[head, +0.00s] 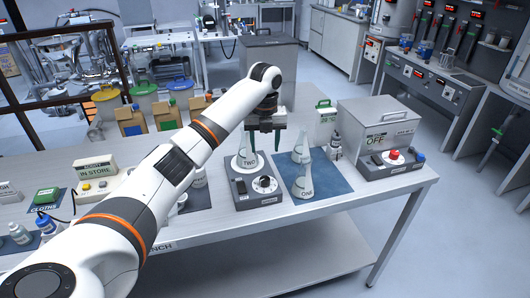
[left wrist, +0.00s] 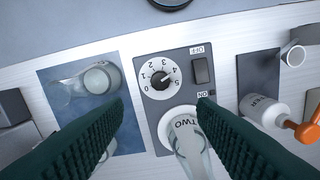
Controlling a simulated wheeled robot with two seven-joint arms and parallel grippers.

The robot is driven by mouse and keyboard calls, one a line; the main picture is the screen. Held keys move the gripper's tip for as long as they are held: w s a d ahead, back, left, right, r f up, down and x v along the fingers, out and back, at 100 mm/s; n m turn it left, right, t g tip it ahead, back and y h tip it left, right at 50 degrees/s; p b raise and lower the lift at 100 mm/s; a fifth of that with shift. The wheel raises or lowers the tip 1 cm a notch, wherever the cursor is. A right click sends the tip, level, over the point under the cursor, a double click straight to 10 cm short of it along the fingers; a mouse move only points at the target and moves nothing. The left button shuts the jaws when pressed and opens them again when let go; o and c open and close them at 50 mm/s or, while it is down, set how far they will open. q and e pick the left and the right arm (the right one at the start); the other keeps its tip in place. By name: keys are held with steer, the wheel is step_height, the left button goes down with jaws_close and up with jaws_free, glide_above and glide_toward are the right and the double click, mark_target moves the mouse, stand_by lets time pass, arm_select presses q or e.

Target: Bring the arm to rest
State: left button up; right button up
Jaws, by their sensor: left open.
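My left arm (head: 190,150) reaches from the lower left across the bench. Its gripper (head: 265,142) is over the stirrer (head: 257,198), pointing down, near the top of the flask marked TWO (head: 245,163). In the left wrist view, the dark green fingers (left wrist: 160,103) are spread apart with nothing gripped. The flask marked TWO (left wrist: 184,132) shows between them, standing on the stirrer's round plate. The stirrer's dial (left wrist: 158,77) and rocker switch (left wrist: 202,70) are in clear view. My right gripper is not in view.
Flasks, one marked ONE (head: 304,182), stand on a blue mat (head: 328,180) right of the stirrer. A grey box marked OFF (head: 375,143) with a red knob is at the bench's right end. A bottle with an orange tip (left wrist: 268,112) stands near the stirrer.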

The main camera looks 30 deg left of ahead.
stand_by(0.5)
